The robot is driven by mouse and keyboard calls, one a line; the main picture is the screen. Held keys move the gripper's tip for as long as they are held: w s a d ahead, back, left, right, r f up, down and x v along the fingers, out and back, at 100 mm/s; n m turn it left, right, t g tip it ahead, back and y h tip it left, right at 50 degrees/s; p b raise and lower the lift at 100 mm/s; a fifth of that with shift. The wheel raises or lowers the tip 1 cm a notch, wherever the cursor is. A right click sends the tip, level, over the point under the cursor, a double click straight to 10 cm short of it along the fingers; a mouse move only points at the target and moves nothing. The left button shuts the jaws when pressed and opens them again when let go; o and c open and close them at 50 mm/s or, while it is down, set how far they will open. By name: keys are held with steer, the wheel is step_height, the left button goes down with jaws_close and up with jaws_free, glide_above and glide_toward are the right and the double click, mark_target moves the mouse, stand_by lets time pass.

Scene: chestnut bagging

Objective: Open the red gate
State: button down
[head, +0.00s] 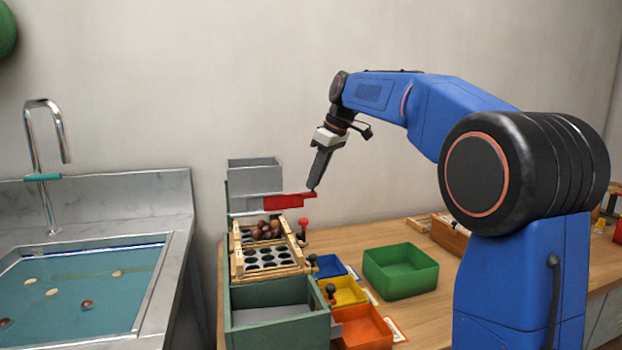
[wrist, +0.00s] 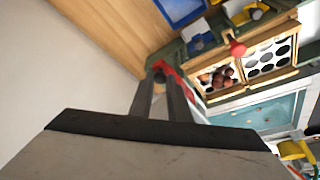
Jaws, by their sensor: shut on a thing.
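The red gate (head: 283,202) is a flat red piece at the lower front of the grey hopper (head: 255,175), and its right end sticks out past the hopper. My gripper (head: 313,188) comes down from above onto that right end. In the wrist view my gripper's fingertips (wrist: 161,79) close on a small dark knob at the end of the red gate (wrist: 178,78). Chestnuts (head: 266,230) lie in a wooden-framed tray below the hopper; they also show in the wrist view (wrist: 217,77). The hopper's inside is hidden.
A wooden frame with dark round holes (head: 268,258) stands in front of the chestnuts, with a red knob (head: 303,223) beside it. Green (head: 400,270), blue, yellow and orange bins stand to the right. A sink (head: 80,290) is at left.

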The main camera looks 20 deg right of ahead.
steer(key=c, duration=1.7)
jaws_free()
steer(key=shift+o, duration=0.2)
steer(key=shift+r, duration=0.1)
steer(key=v, duration=1.7)
steer(key=shift+s+d, duration=0.15)
